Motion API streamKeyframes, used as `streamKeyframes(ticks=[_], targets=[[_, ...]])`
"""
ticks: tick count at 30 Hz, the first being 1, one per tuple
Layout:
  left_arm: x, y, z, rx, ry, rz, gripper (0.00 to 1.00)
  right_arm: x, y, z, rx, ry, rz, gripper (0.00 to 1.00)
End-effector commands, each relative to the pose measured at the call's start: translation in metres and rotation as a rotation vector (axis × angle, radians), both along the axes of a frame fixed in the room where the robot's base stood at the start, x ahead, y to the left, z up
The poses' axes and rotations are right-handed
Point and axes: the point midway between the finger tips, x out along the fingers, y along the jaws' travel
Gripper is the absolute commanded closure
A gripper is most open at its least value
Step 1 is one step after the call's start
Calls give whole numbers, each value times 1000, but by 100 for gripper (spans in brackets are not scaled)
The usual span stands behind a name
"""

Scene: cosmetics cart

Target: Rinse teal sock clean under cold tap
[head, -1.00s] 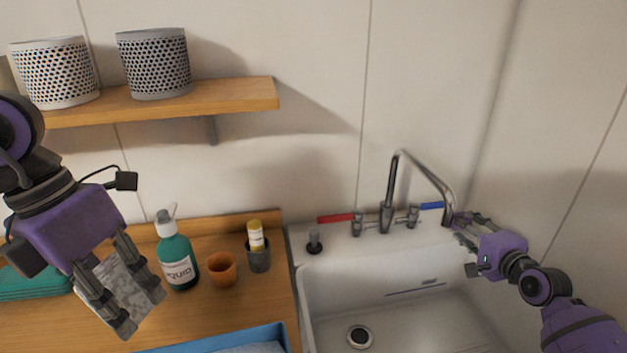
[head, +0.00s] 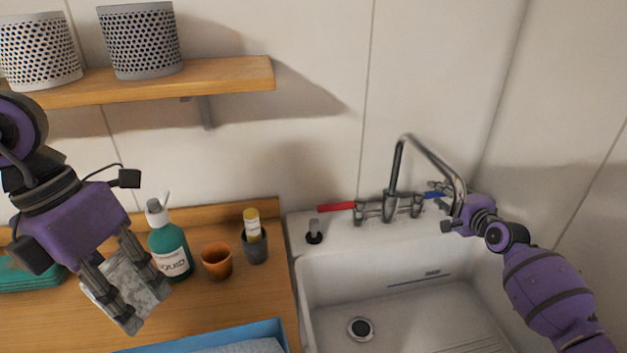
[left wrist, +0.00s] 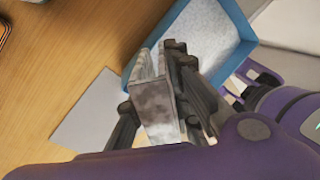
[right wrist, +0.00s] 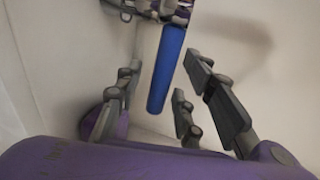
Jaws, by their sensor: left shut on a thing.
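I see no clearly teal sock in my grippers. My left gripper (head: 138,285) is shut on a grey-and-white mottled flat piece (head: 130,284) above the counter; in the left wrist view the piece (left wrist: 158,112) looks folded. Folded teal cloth (head: 28,275) lies at the counter's left. The tap (head: 397,165) arches over the white sink (head: 340,262), with a red lever (head: 336,206) at left and a blue lever (head: 433,195) at right. My right gripper (head: 445,190) is at the blue lever. In the right wrist view its fingers are open, with the blue lever (right wrist: 166,70) beyond and between them.
A teal pump bottle (head: 170,245), orange cup (head: 217,261) and grey cup with a yellow-capped tube (head: 255,245) stand on the counter. A blue tray (head: 215,338) is at the front. A shelf (head: 235,72) holds two perforated pots. The basin is empty.

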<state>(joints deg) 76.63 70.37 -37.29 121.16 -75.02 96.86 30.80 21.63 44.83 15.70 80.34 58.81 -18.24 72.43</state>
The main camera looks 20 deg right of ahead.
Motion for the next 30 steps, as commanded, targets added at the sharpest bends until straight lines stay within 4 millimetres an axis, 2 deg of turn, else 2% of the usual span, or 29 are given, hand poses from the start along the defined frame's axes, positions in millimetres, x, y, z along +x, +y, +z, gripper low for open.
streamKeyframes(ticks=[3,11,20,30], targets=[[0,0,-3,0,4,0,100,6,-1,-2,-1,0,-1,65],[0,0,-3,0,3,-1,100,8,-1,0,-1,-2,-1,65],[0,0,-3,0,3,0,100,7,-1,0,-1,-2,0,100],[0,0,-3,0,3,0,100,8,0,0,0,-2,0,100]])
